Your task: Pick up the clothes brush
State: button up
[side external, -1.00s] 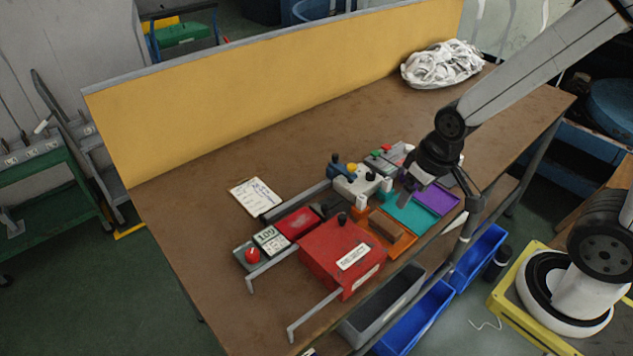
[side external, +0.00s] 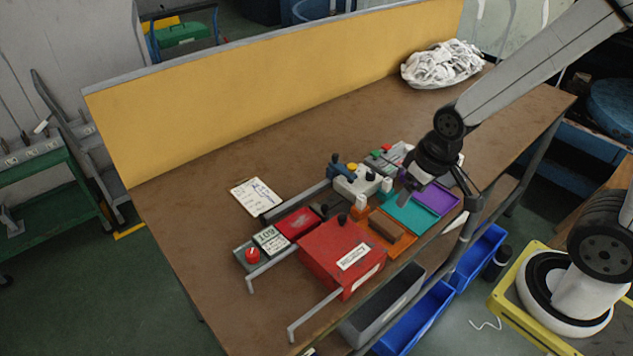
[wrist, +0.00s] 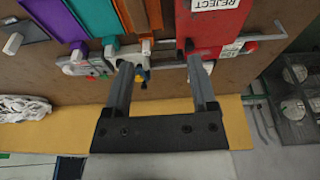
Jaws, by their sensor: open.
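A brown block that looks like the clothes brush (side external: 386,226) lies on an orange tray (side external: 405,243), between the red box and the teal tray. In the wrist view the brown block (wrist: 137,14) shows near the top edge, partly cut off by the frame. My gripper (side external: 404,197) is above the teal tray's far end, up and right of the brown block in the side view and apart from it. In the wrist view its two fingers (wrist: 160,62) are spread wide with nothing between them.
A red box (side external: 340,252) with metal rails stands left of the orange tray. A teal tray (side external: 411,216) and a purple tray (side external: 437,198) lie to the right. A grey control unit (side external: 357,184) sits behind.

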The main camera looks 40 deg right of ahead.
jog(key=g, duration=0.3)
send_over(386, 223)
notch_tip(386, 223, down, 12)
jog(key=shift+f, duration=1.3)
jog(key=shift+f, duration=0.1)
jog(key=shift+f, duration=2.5)
grip_shut()
